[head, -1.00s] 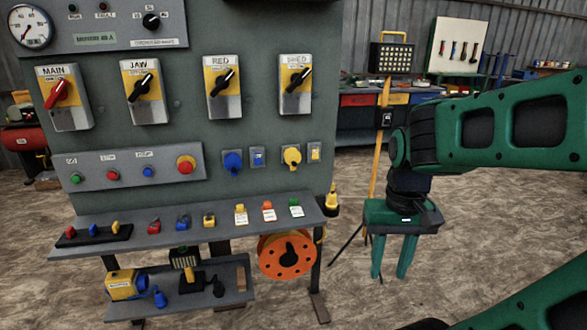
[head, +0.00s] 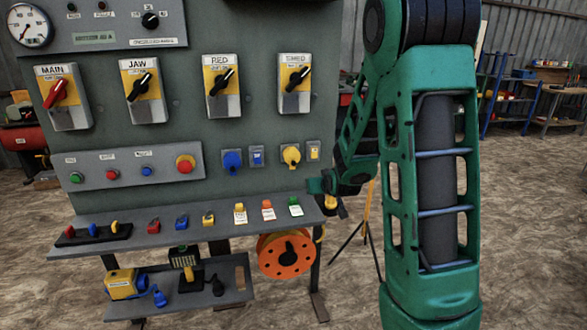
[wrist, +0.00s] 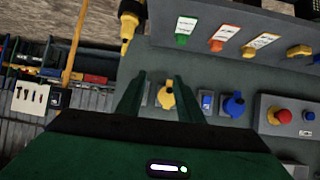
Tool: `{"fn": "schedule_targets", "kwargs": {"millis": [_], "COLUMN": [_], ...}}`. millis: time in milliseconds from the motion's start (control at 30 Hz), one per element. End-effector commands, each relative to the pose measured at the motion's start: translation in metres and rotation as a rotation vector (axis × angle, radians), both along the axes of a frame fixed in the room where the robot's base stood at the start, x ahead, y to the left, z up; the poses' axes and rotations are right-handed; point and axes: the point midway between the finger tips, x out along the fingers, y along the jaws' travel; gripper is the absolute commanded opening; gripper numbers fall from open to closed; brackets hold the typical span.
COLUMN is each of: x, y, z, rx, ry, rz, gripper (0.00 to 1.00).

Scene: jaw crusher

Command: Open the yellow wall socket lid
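The yellow wall socket (head: 290,156) is on the grey-green panel, right of the blue socket (head: 232,161). My gripper (head: 322,186) is at the panel's right edge, below and right of the socket, partly hidden by my arm. In the wrist view, which is upside down, my gripper (wrist: 159,88) is open and empty. The yellow socket (wrist: 166,97) shows between its two green fingers, apparently beyond them. Contact is not visible.
A shelf (head: 190,222) with padlocks and tags juts out below the sockets. A yellow-and-black item (wrist: 128,25) hangs at the panel edge near my gripper. An orange reel (head: 287,256) is under the shelf. Rotary switches (head: 296,84) sit above.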

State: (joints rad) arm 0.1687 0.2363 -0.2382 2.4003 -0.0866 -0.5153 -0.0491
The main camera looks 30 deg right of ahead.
Motion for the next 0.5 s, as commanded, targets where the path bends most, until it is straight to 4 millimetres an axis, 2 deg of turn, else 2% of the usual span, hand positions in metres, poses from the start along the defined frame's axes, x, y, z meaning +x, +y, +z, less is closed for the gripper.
{"fn": "schedule_targets", "kwargs": {"millis": [33, 100, 200, 333, 500], "x": [0.017, 0.038, 0.062, 0.081, 0.090], "y": [0.000, 0.001, 0.003, 0.006, 0.010], "z": [-0.007, -0.009, -0.011, -0.014, -0.014], "rx": [-0.016, -0.042, -0.076, -0.109, -0.136], "ry": [-0.050, -0.136, -0.258, -0.391, -0.501], "rz": [0.011, 0.024, 0.040, 0.050, 0.055], "gripper": [0.34, 0.34, 0.34, 0.34, 0.34]}}
